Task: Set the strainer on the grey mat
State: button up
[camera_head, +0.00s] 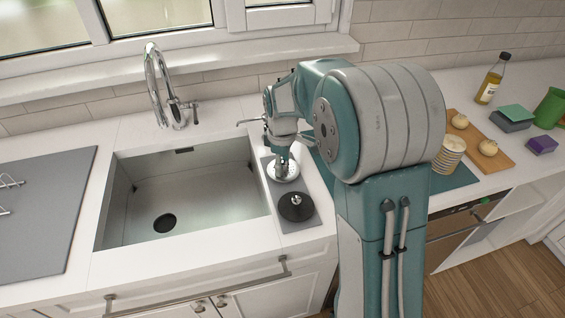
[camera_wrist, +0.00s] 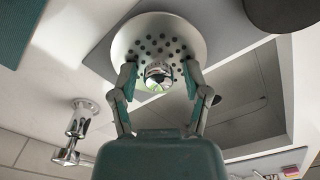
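The strainer (camera_head: 284,173) is a round, pale metal disc with holes. In the wrist view the strainer (camera_wrist: 125,50) shows its holes and a shiny central knob. It appears to lie flat on the far part of the narrow grey mat (camera_head: 283,225) right of the sink; the wrist view also shows this mat (camera_wrist: 232,40). My gripper (camera_head: 283,166) points down over it. In the wrist view my gripper (camera_wrist: 159,75) has one finger on each side of the knob, with gaps between fingers and knob. The gripper is open.
A black disc with a silver knob (camera_head: 296,206) lies on the mat's near part. The sink (camera_head: 190,190) is to the left, with a tap (camera_head: 160,90) behind. A larger grey mat (camera_head: 40,225) is far left. A cutting board (camera_head: 485,140) and bottle (camera_head: 492,80) are right.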

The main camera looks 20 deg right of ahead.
jog(key=shift+a, duration=0.1)
jog(key=shift+r, duration=0.1)
notch_tip(320, 180, up, 12)
jog(key=s+r+m+t, duration=0.2)
jog(key=s+m+t, duration=0.3)
jog(key=s, duration=2)
jog(key=m, duration=0.5)
jog(key=shift+s+m+t, duration=0.15)
jog(key=shift+m+t, duration=0.15)
jog(key=shift+m, duration=0.1)
